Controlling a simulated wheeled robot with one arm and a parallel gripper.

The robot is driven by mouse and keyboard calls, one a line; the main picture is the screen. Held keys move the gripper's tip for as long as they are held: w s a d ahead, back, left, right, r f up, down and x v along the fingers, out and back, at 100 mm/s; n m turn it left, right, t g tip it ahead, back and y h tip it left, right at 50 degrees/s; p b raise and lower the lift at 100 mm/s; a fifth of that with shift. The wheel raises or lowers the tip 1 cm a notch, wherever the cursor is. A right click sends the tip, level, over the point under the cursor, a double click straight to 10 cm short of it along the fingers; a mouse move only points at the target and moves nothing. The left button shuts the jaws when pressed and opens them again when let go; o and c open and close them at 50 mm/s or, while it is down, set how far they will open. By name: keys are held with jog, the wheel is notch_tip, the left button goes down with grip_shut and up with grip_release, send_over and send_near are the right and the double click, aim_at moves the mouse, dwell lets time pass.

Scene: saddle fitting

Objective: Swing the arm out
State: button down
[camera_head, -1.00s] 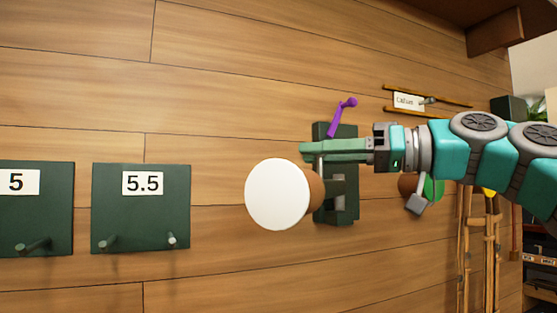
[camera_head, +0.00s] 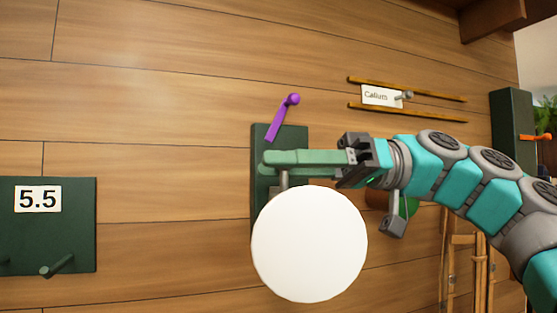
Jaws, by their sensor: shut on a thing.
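A green bar (camera_head: 310,157) lies roughly level in front of a dark green wall plate (camera_head: 262,200). My gripper (camera_head: 352,160) is shut on the bar's right end. A grey post (camera_head: 284,180) shows below the bar's left end. A large round white face (camera_head: 309,244) is below the bar, in front of the lower part of the plate, and hides what is behind it. A purple lever (camera_head: 284,117) slants up at the top of the plate.
A plate marked 5.5 (camera_head: 45,225) with pegs is on the wall at left. Two wooden rods with a "Calium"-like label (camera_head: 381,96) are at upper right. A dark green box (camera_head: 512,130) and wooden legs (camera_head: 480,265) stand at right. The wall between the plates is bare.

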jog(key=shift+d+r, duration=0.1)
dwell(0.3)
jog(key=c, duration=0.7)
grip_release()
